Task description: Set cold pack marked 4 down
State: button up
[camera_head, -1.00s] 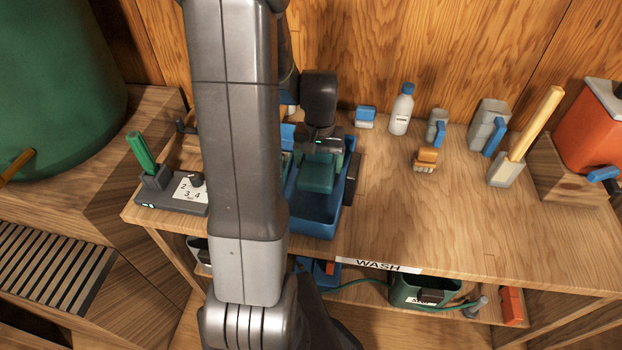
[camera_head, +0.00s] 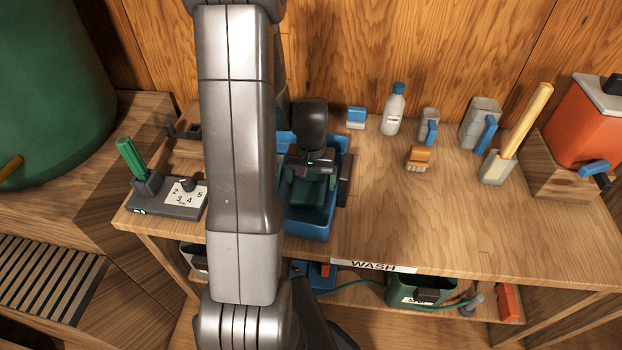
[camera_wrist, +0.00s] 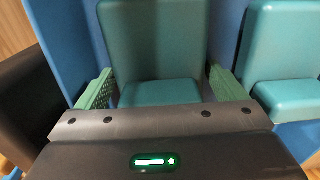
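The cold pack (camera_wrist: 152,45) is a teal block standing in a blue bin (camera_head: 300,228) on the wooden bench. Its number does not show. My gripper (camera_wrist: 162,72) reaches down into the bin, with a green ribbed pad against each side of the pack. It looks shut on the pack, though the contact at the right pad is hard to make out. A second teal pack (camera_wrist: 288,45) stands to the right in the wrist view. In the head view my gripper (camera_head: 312,180) hides much of the pack, and whether its base touches the bin floor is hidden.
Blue bin walls (camera_wrist: 58,40) stand close around my gripper. A grey dial block with numbers (camera_head: 168,200) is at the left. The bench's front right is clear.

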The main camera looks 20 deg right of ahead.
notch_tip(320, 180, up, 12)
jog(key=shift+r+p, duration=0.2)
jog(key=shift+p, duration=0.4)
dwell(0.4)
notch_tip(320, 180, down, 13)
jog(key=shift+r+b, duration=0.1)
jog(key=shift+b, duration=0.6)
jog(key=shift+r+p, duration=0.35)
jog(key=shift+r, duration=0.7)
